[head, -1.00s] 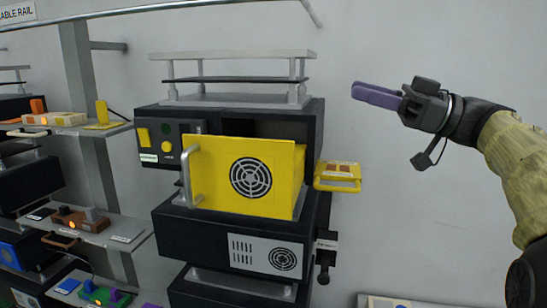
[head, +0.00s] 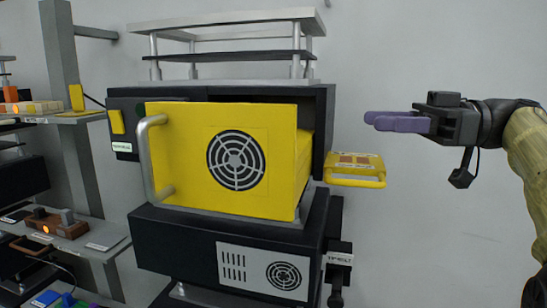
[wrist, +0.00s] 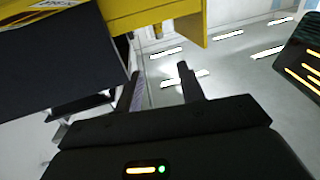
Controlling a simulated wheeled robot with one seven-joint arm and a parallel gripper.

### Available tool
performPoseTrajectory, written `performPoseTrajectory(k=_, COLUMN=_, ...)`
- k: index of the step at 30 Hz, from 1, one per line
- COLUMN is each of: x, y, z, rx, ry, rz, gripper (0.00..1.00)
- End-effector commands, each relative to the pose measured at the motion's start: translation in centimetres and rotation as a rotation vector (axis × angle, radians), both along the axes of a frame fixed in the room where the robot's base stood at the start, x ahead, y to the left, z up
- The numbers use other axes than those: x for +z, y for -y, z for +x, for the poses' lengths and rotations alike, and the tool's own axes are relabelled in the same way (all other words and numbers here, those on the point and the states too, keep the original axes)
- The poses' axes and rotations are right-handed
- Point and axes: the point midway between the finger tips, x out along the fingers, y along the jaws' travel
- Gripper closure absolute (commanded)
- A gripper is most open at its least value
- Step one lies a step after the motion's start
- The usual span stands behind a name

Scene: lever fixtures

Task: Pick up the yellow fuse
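A small upright yellow block (head: 76,97) stands on a shelf at the left in the head view. Another small yellow piece (head: 116,121) sits on the dark front of the central unit. Neither is clearly marked as the fuse, so I cannot tell which one it is. My gripper (head: 370,120) is in the air at the right, pointing left, well apart from both pieces. In the wrist view, my gripper (wrist: 158,82) has its two fingers apart with nothing between them. Neither small yellow piece can be made out there.
A large yellow drawer (head: 285,125) with a grey handle (head: 148,160) juts from the black central unit (head: 180,240). A yellow handled tray (head: 355,170) sticks out at its right. A grey post (head: 75,160) and shelves stand left.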

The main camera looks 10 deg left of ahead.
Motion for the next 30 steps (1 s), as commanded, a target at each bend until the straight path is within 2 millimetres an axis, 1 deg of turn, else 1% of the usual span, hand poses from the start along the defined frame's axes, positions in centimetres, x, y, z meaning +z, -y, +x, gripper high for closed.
performPoseTrajectory(k=1, x=-0.5, y=0.0, z=0.0, rx=0.000, ry=0.000, rz=0.000, gripper=0.61)
performPoseTrajectory(k=12, x=-0.3, y=-0.2, z=0.0, rx=0.004, ry=0.000, rz=0.000, gripper=0.61)
performPoseTrajectory(k=17, x=-0.2, y=-1.1, z=-0.2, rx=0.005, ry=0.000, rz=0.000, gripper=0.61)
performPoseTrajectory(k=22, x=-0.2, y=-2.7, z=-0.4, rx=0.006, ry=0.000, rz=0.000, gripper=0.61)
performPoseTrajectory(k=30, x=-0.1, y=-7.5, z=-1.1, rx=0.009, ry=-0.001, rz=0.001, gripper=0.61)
